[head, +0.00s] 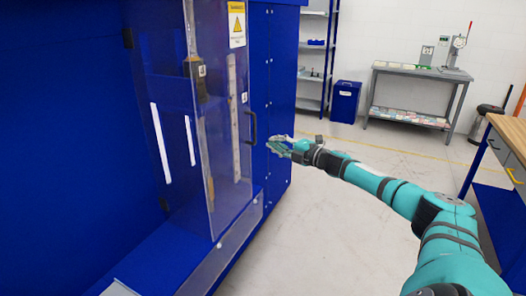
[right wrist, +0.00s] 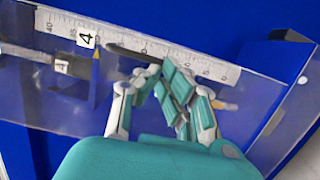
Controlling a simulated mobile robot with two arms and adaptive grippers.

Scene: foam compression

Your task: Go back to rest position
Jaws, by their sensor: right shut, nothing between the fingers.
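My right gripper (head: 279,147) is stretched out near the black handle (head: 250,127) of the clear door (head: 218,190) on the blue machine. In the head view it is a little to the right of the handle. In the right wrist view the gripper (right wrist: 160,75) has its fingers together with nothing between them, in front of the clear door and a white ruler scale (right wrist: 205,65). The dark handle (right wrist: 133,53) shows just beyond the fingertips. I cannot tell whether they touch it. My left gripper is not in view.
The blue machine (head: 283,70) fills the left side. A grey table (head: 410,72) with instruments stands at the back, with a blue bin (head: 344,102) beside it. A wooden-topped workbench (head: 512,130) is at the right edge. The floor (head: 330,225) between is clear.

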